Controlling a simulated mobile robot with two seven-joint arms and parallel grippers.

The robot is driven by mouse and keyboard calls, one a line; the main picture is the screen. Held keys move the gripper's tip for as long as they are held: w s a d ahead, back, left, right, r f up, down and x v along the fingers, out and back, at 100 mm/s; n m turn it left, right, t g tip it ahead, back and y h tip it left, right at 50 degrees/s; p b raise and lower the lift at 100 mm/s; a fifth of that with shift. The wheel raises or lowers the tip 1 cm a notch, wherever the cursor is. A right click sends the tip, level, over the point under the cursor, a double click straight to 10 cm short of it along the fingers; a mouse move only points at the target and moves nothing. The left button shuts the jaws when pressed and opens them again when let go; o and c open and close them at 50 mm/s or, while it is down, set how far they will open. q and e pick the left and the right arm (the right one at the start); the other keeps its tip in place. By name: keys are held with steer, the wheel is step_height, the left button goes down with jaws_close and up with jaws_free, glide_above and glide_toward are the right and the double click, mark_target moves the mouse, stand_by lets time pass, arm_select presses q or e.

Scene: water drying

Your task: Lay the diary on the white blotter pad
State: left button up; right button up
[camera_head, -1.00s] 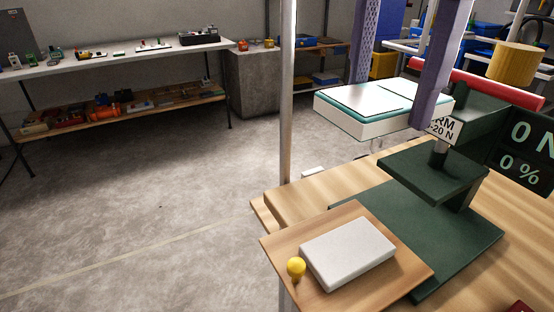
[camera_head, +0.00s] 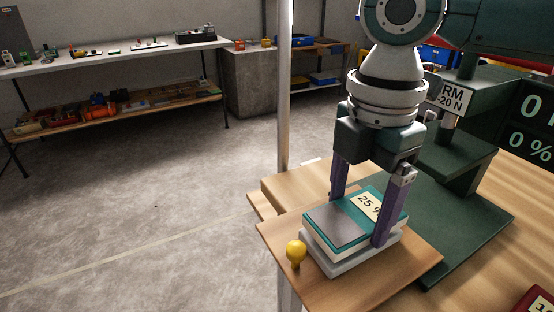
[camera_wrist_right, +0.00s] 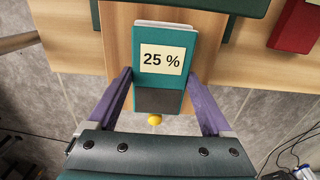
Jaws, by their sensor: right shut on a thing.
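The diary (camera_head: 340,225) is a thick teal book with a grey patch and a "25 %" label. It lies flat over the white blotter pad (camera_head: 345,266), whose pale edge shows beneath its front and right sides. I cannot tell whether the diary touches the pad or is just above it. My right gripper (camera_head: 360,220) points down and is shut on the diary, one purple finger on each side. In the right wrist view, the diary (camera_wrist_right: 159,83) sits between the fingers and mostly hides the pad. My left gripper is not in view.
The pad sits on a wooden board (camera_head: 400,268) with a yellow knob (camera_head: 296,252) at its left corner. A dark green test stand (camera_head: 470,235) stands close behind on the right. A red object (camera_head: 535,302) lies at the lower right. Open floor is to the left.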

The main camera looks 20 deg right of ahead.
steer(key=shift+f, duration=0.45)
steer(key=shift+f, duration=0.15)
steer(key=o, duration=1.2)
